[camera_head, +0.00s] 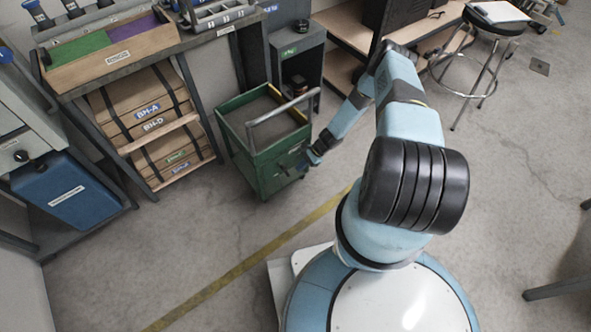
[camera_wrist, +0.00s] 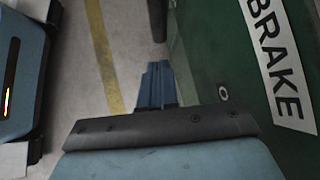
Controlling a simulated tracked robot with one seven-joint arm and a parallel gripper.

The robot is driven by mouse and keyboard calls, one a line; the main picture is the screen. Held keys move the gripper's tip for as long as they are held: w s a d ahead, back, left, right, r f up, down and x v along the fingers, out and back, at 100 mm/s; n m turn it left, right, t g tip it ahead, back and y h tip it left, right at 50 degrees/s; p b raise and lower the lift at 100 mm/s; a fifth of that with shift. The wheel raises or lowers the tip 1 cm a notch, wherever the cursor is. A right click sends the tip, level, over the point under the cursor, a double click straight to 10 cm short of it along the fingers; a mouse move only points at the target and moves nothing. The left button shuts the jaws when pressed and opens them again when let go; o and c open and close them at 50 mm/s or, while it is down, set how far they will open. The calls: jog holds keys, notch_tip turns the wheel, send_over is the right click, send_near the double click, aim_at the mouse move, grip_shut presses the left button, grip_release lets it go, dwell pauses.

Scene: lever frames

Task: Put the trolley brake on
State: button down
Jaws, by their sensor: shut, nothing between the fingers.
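The green trolley (camera_head: 240,148) stands on the floor with a grey push handle (camera_head: 285,106) over its open top. My gripper (camera_head: 297,166) is low beside the trolley's near right side. In the wrist view my gripper (camera_wrist: 156,75) is shut and empty, just left of the panel.
A shelf bench (camera_head: 110,65) with boxes stands left of the trolley, and a blue bin (camera_head: 70,190) is at far left. A stool (camera_head: 485,55) stands at upper right. A yellow floor line (camera_head: 250,262) crosses open floor in front of the trolley.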

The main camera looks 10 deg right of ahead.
jog(key=w+d+r, duration=0.2)
jog(key=d, duration=0.8)
jog(key=shift+d+r, duration=0.2)
jog(key=shift+r, duration=0.05)
jog(key=shift+w, duration=0.1)
